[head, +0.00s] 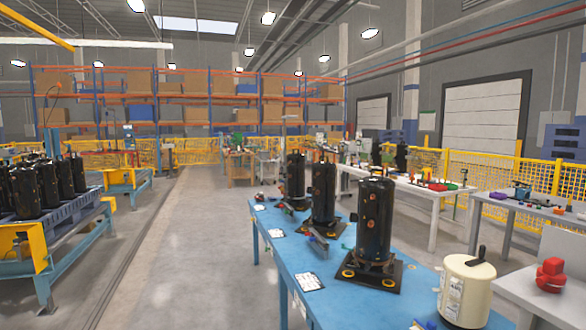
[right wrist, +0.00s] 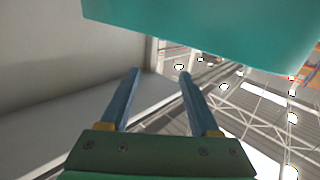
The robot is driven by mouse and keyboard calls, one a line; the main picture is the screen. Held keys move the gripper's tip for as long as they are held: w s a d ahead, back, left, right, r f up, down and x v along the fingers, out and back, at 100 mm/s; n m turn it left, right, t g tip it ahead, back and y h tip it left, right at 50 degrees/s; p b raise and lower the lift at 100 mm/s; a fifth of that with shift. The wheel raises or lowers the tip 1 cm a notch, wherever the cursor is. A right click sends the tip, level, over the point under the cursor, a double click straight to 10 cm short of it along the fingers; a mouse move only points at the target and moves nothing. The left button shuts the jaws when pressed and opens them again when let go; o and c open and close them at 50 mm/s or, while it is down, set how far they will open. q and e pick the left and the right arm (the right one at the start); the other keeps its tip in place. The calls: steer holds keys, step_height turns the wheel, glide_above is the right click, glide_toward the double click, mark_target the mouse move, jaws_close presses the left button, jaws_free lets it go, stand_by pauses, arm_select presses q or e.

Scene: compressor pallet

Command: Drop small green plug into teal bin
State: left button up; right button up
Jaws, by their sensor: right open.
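My right gripper (right wrist: 159,73) is open and empty in the right wrist view, its two blue fingers apart and tilted up toward the ceiling. No table or plug shows near its fingertips. A teal surface (right wrist: 210,30) crosses the top of that view; I cannot tell whether it is a bin or part of me. In the head view, a tiny green spot (head: 353,217) shows beside the nearest black compressor; it is too small to tell whether it is the plug. I cannot make out a teal bin in the head view. My left gripper is not in view.
The blue table (head: 300,262) carries a row of black compressors (head: 375,225), paper labels and a cream canister (head: 467,290). A white table (head: 420,188) with small parts stands behind. A pallet of compressors (head: 45,185) is at left. The floor aisle (head: 190,250) is clear.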

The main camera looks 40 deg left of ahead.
steer(key=s+d, duration=0.1)
steer(key=s, duration=0.6)
steer(key=shift+d, duration=0.15)
